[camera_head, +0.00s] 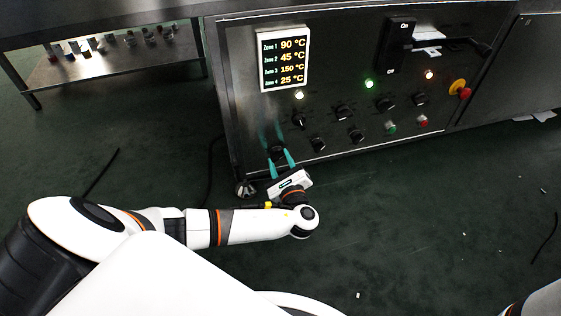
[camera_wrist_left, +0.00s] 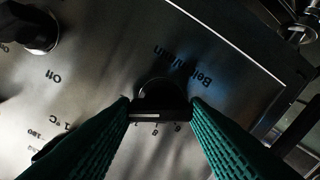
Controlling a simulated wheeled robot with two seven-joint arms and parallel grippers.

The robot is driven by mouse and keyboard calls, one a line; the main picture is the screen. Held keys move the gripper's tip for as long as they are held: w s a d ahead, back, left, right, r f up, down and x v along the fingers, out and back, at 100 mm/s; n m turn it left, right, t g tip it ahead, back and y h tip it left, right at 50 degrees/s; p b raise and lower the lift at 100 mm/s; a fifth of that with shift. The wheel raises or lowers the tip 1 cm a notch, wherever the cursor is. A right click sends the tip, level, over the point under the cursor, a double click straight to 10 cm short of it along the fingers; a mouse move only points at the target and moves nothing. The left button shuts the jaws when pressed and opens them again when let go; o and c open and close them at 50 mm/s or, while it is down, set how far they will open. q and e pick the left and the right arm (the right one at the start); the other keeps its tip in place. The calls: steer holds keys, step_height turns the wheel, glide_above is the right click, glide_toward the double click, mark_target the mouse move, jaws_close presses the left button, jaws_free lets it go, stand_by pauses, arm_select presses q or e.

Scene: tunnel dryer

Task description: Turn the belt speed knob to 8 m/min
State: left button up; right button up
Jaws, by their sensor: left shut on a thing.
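The belt speed knob (camera_wrist_left: 160,100) is black and sits on the dark metal panel, under lettering that reads in part "Belt" and "m/min". In the left wrist view the two green fingers of my left gripper (camera_wrist_left: 161,112) stand on either side of the knob, shut on it. Small scale marks show below the knob, but the setting is too dark to read. In the head view my left gripper (camera_head: 282,162) reaches the lower left of the panel, and the knob (camera_head: 277,153) shows between its fingertips. My right gripper is outside the view.
The panel carries a temperature display (camera_head: 284,58), several other black knobs, lit lamps, a green button (camera_head: 390,127) and a red and yellow emergency stop (camera_head: 460,89). An On/Off switch (camera_head: 400,45) is at the top. A shelf (camera_head: 120,55) with small containers stands at the left.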

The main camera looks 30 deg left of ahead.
arm_select(q)
steer(key=shift+n, duration=0.3)
steer(key=n+p, duration=0.1)
steer(key=n, duration=0.2)
steer(key=shift+s, duration=0.1)
steer(key=shift+f+n, duration=0.1)
steer(key=shift+n, duration=0.7)
steer(key=n, duration=0.2)
steer(key=shift+n, duration=0.4)
steer(key=n+b, duration=0.1)
steer(key=n, duration=0.2)
steer(key=shift+f+n, duration=0.1)
steer(key=shift+n, duration=0.2)
steer(key=shift+a+n+b, duration=0.1)
steer(key=shift+n+b, duration=0.9)
steer(key=shift+n, duration=1)
steer(key=o, duration=1)
